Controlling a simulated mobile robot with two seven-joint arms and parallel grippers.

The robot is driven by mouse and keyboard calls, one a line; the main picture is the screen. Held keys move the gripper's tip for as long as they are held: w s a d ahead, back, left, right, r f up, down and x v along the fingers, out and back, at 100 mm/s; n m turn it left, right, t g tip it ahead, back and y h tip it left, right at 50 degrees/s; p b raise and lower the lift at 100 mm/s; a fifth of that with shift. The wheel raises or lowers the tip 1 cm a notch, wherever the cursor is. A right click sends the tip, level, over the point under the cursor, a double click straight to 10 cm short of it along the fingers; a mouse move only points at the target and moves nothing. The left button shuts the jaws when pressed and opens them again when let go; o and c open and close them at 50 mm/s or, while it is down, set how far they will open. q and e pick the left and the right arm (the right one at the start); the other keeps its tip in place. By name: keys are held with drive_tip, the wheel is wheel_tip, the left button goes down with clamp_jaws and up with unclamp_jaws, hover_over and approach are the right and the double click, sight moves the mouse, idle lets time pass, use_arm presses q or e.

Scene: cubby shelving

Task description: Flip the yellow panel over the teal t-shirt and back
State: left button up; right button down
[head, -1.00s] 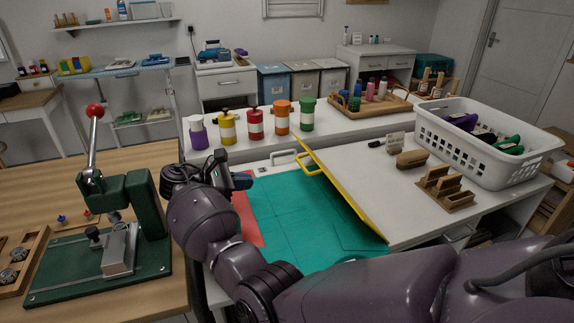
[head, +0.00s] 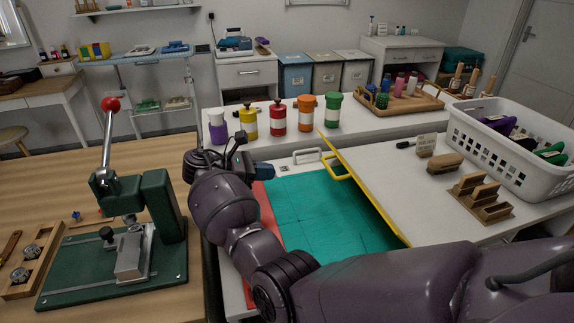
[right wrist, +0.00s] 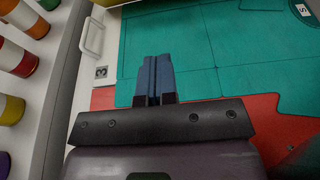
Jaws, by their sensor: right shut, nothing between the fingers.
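The teal t-shirt (head: 315,212) lies flat, with red (head: 262,205) showing along its left side; its teal cloth also fills the upper right of the right wrist view (right wrist: 225,50). The yellow panel (head: 372,202) shows only as a narrow strip with a yellow handle (head: 343,168) along the shirt's right side; I cannot tell its exact tilt. My right gripper (head: 263,171) is shut and empty, near the shirt's left far corner and apart from the yellow handle. Its blue fingers (right wrist: 154,78) are together in the right wrist view. My left gripper is not in view.
A white handle (head: 307,156) is beyond the shirt. Several coloured jars (head: 278,118) stand along the back. A green lever press (head: 130,235) stands left. A white basket (head: 500,150) and wooden holders (head: 482,198) occupy the right surface.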

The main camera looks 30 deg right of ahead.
drive_tip(key=x, duration=0.8)
drive_tip(key=shift+s+d+f, duration=0.1)
drive_tip(key=shift+s+d, duration=0.2)
drive_tip(key=d, duration=0.1)
drive_tip(key=d+r, duration=0.1)
drive_tip(key=d, duration=0.1)
drive_tip(key=shift+s+r, duration=0.15)
drive_tip(key=shift+s, duration=0.15)
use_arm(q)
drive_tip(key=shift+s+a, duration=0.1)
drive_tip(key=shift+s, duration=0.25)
use_arm(e)
drive_tip(key=shift+s+d+r, duration=0.15)
drive_tip(key=shift+d+r, duration=0.1)
drive_tip(key=shift+d, duration=0.2)
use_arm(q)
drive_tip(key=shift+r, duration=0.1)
use_arm(e)
drive_tip(key=shift+r, duration=0.1)
